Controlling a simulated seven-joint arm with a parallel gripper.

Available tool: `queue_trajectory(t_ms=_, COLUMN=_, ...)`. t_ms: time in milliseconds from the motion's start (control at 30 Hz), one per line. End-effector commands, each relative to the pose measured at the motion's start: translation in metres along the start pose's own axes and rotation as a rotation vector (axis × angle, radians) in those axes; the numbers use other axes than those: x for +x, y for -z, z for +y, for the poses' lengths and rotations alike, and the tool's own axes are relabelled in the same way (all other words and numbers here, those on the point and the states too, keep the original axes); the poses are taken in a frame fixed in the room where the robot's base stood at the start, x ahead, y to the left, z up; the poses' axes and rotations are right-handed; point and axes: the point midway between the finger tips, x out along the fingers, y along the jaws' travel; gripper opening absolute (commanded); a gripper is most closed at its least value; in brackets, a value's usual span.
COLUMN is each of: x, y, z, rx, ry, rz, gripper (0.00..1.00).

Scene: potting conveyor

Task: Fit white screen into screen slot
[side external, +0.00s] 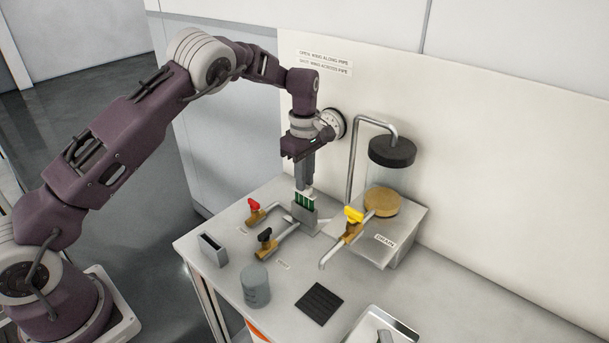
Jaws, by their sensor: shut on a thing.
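My gripper (306,187) points down over the grey screen slot housing (304,216) where the pipes meet. It is shut on a small pale piece, which I take to be the white screen (308,193). Green and white stripes show directly below the fingertips, at the top of the housing. Whether the screen is inside the slot or just above it cannot be told at this size. The fingers hide part of the screen.
Red (254,205), black (265,236) and yellow (353,215) valve handles stand close around the housing. A grey slotted holder (213,251), a beaker (256,287) and a dark mat (319,304) are in front. A black-lidded clear vessel (391,168) stands right.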

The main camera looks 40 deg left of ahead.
Motion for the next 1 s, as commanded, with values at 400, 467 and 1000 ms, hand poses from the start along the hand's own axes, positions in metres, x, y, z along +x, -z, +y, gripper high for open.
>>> queue_trajectory(t_ms=400, x=0.011, y=0.0, z=0.0, rx=0.0, ry=0.001, rz=0.0, gripper=0.0)
queue_trajectory(t_ms=467, x=0.013, y=0.0, z=0.0, rx=0.0, ry=0.001, rz=0.0, gripper=0.0)
queue_trajectory(t_ms=1000, x=0.026, y=0.0, z=0.0, rx=0.0, ry=0.001, rz=0.0, gripper=0.0)
